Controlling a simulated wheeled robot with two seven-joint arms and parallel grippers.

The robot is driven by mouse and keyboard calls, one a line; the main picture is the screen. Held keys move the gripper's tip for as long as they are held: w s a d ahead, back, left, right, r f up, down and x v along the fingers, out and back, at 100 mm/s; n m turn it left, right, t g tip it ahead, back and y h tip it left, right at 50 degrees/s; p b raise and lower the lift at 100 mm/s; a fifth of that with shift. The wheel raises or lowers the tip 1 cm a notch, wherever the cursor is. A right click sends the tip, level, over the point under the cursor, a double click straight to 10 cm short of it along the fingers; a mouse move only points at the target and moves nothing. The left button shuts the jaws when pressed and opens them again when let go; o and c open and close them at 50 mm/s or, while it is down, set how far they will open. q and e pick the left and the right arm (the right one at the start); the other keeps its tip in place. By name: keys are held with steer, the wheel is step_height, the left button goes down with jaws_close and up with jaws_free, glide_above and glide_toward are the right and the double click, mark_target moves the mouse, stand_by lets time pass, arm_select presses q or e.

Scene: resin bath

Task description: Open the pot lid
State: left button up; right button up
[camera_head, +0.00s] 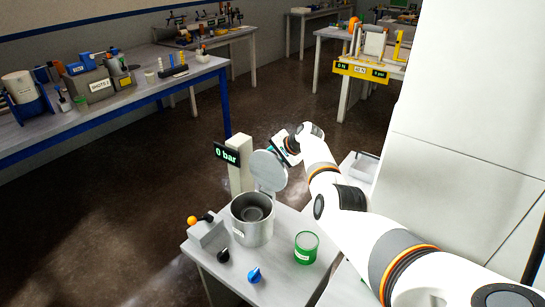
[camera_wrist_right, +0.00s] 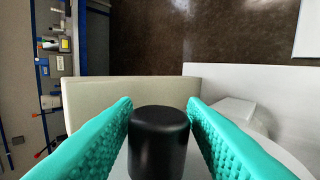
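The pot (camera_head: 252,220) is a grey metal cylinder on a small grey table. Its round lid (camera_head: 269,172) stands raised and tilted up at the pot's back edge, so the pot's inside shows. My right gripper (camera_head: 274,149) is behind the raised lid, partly hidden by it in the head view. In the right wrist view my right gripper's (camera_wrist_right: 160,112) teal fingers lie against both sides of a black knob (camera_wrist_right: 158,145). A pale part of the lid (camera_wrist_right: 285,158) shows beside the fingers. My left gripper is in neither view.
A post with a "0 bar" display (camera_head: 227,154) stands behind the pot. A blue-legged bench (camera_head: 150,95) stands at the left.

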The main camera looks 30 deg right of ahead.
steer(key=shift+o, duration=1.1)
steer(key=shift+w+d+f, duration=0.1)
steer(key=shift+w+f, duration=0.05)
steer(key=shift+f, duration=0.05)
steer(key=shift+r, duration=0.2)
steer(key=shift+s+d+r+p, duration=0.1)
steer(key=shift+s+r+p, duration=0.35)
steer(key=shift+s, duration=0.1)
steer(key=v, duration=1)
steer(key=shift+s+d, duration=0.15)
steer(key=shift+s, duration=0.05)
